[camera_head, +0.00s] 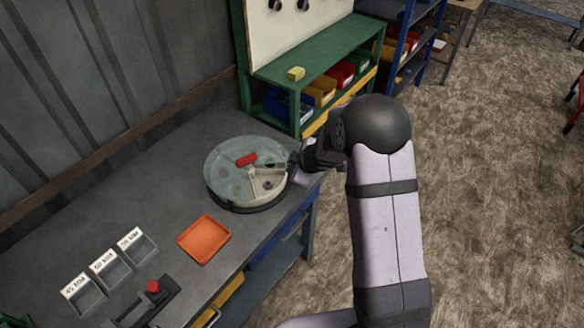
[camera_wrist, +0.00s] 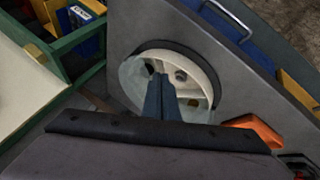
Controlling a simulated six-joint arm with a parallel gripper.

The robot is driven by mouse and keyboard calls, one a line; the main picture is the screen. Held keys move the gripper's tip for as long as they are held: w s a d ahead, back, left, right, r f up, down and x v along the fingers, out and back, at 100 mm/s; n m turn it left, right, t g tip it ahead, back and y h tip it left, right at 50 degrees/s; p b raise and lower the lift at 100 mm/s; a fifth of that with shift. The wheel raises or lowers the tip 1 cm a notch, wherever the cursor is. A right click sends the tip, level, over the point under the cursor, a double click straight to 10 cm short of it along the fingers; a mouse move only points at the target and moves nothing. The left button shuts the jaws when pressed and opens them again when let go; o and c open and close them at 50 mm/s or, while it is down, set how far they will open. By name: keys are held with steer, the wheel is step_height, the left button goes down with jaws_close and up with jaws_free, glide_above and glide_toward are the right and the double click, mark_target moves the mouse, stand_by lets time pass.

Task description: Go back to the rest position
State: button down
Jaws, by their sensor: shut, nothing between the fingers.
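My gripper (camera_wrist: 160,82) is shut and empty. In the wrist view its two dark fingers lie side by side, with their tips in front of the round drum (camera_wrist: 205,68). In the head view my gripper (camera_head: 299,172) is at the right edge of the same drum (camera_head: 228,187), partly hidden by my wrist. Whether it touches the drum I cannot tell. The drum has a pale, see-through top with a red piece (camera_head: 247,160) on it and an open section showing small parts inside.
An orange tray (camera_head: 204,239) lies on the grey bench (camera_head: 140,180), beside labelled bins (camera_head: 112,266) and a dark device with a red knob (camera_head: 153,286). A green shelf (camera_head: 320,50) with a yellow block (camera_head: 296,73) stands behind. Open floor lies to the right.

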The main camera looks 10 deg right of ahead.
stand_by(0.3)
steer(key=s+d+f+m+g+h, duration=0.1)
steer(key=s+d+f+m+h, duration=0.2)
steer(key=d, duration=0.4)
steer(key=s+d+f+m+g+h, duration=0.1)
steer(key=s+d+m+g, duration=0.15)
steer(key=s, duration=0.55)
steer(key=s+d+f+m+g+h, duration=0.2)
steer(key=s+g, duration=0.1)
steer(key=s, duration=0.5)
steer(key=s+a+r+m+g+y, duration=0.1)
steer(key=s+a+r+m+g, duration=0.15)
steer(key=s, duration=0.45)
steer(key=s+a+r+m+g+y, duration=0.1)
steer(key=s+r+m, duration=0.15)
steer(key=s, duration=0.55)
step_height(320, 180, up, 7)
steer(key=w+a+t+y+b, duration=0.1)
steer(key=a+t+b, duration=0.1)
steer(key=t, duration=0.1)
steer(key=shift+w+a+m, duration=0.15)
steer(key=shift+a+m, duration=0.05)
steer(key=shift+m, duration=0.25)
